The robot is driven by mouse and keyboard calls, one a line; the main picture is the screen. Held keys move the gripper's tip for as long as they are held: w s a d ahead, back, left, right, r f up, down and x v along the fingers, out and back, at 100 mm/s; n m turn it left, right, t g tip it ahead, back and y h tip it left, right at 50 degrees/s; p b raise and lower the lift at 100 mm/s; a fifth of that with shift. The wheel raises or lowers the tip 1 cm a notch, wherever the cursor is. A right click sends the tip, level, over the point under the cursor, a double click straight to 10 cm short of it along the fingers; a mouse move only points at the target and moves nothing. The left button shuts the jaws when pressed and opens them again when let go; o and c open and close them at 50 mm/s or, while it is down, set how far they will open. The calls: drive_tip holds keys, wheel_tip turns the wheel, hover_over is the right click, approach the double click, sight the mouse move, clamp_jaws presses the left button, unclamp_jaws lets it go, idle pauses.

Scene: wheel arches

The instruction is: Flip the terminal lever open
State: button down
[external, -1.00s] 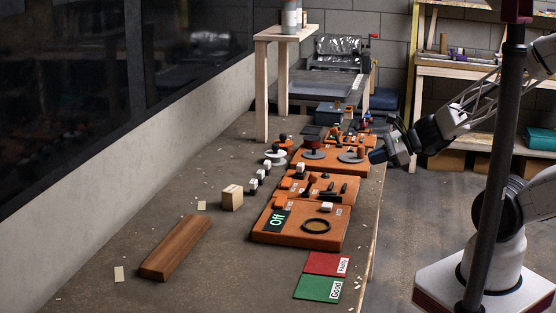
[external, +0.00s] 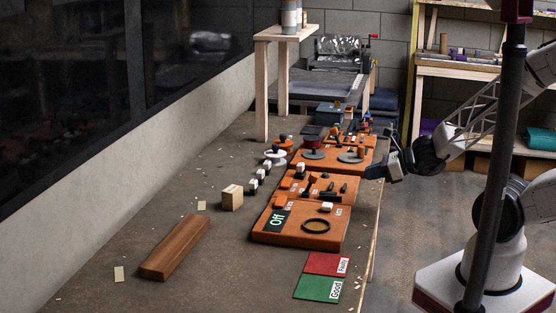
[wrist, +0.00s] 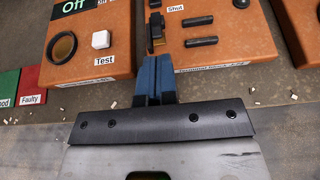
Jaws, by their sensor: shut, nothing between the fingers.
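The terminal board (external: 325,198) is an orange block in the middle of the row on the bench. It also shows at the top of the wrist view (wrist: 225,48). A dark upright lever (external: 310,182) stands on it, and in the wrist view a dark and tan piece that looks like this lever (wrist: 156,28) lies just beyond my fingertips. Two short black bars (wrist: 200,30) lie beside it, near a "Shut" label. My gripper (external: 374,172) is over the bench's right edge, apart from the board in the external view. Its blue fingers (wrist: 153,62) are together and empty.
The nearer orange board carries an "Off" display (external: 277,220), a dark ring (external: 316,226) and a white button (wrist: 101,39). Red (external: 327,264) and green (external: 318,288) mats lie in front. More orange boards (external: 338,158) stand behind. The bench's left side is mostly clear.

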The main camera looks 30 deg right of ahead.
drive_tip(key=shift+w+a, duration=0.1)
approach(310, 184)
drive_tip(key=f, duration=0.1)
drive_tip(key=w+d+f, duration=0.1)
drive_tip(key=f, duration=0.1)
drive_tip(key=shift+w, duration=0.15)
drive_tip(key=shift+w+a+r, duration=0.65)
drive_tip(key=shift+w+a, duration=0.3)
drive_tip(key=shift+w+a+r, duration=0.2)
drive_tip(key=shift+w+a, duration=0.15)
